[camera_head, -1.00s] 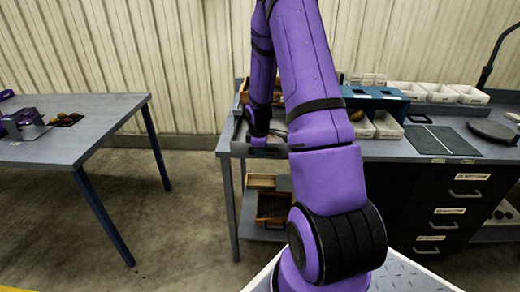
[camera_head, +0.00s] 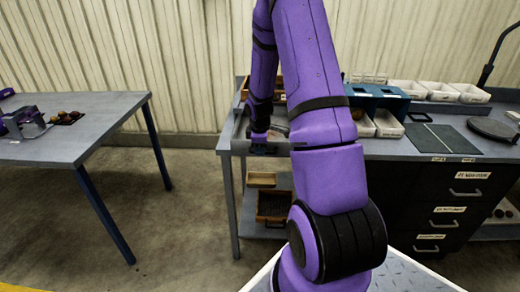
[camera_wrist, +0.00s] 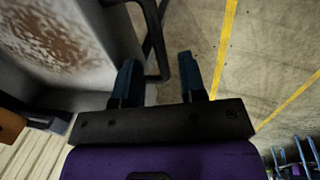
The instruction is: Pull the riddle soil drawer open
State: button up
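A grey metal tray (camera_wrist: 120,32) with brown soil in it fills the upper left of the wrist view; it appears to be the riddle soil drawer. A black bar handle (camera_wrist: 163,52) stands out from its side. My gripper (camera_wrist: 160,80) is open, with one blue finger on each side of the handle's end. I cannot tell whether either finger touches the bar. In the head view my gripper (camera_head: 258,148) is at the left front corner of the workbench (camera_head: 224,142). My arm hides part of the tray there.
A dark cabinet with labelled drawers (camera_head: 468,194) is under the bench's right side. White bins (camera_head: 437,91) stand along its back. A wooden crate (camera_head: 273,206) sits on the lower shelf. A separate table (camera_head: 85,140) stands left, with open floor between.

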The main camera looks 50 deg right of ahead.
notch_tip(320, 180, up, 10)
jog(key=s+a, duration=0.1)
jog(key=shift+a+f, duration=0.2)
jog(key=shift+f, duration=0.05)
dwell(0.5)
jog(key=s+a+r+m+t, duration=0.1)
jog(key=s+a+r+m, duration=0.15)
jog(key=a+r, duration=0.6)
jog(key=s+a+r+m+t, duration=0.15)
jog(key=s+a+r, duration=0.25)
jog(key=a+r, duration=0.5)
jog(key=s+a+r+m, duration=0.1)
jog(key=s+a+r, duration=0.1)
jog(key=s, duration=0.3)
jog(key=s+a+r+m+t+y, duration=0.1)
jog(key=s+a+r, duration=0.2)
jog(key=s+a, duration=0.1)
jog(key=s+a+r+m, duration=0.2)
jog(key=s+a, duration=0.1)
jog(key=s, duration=0.3)
jog(key=shift+s+a+r+y, duration=0.25)
jog(key=shift+s+a+y, duration=0.05)
jog(key=shift+a, duration=0.1)
jog(key=shift+t, duration=0.25)
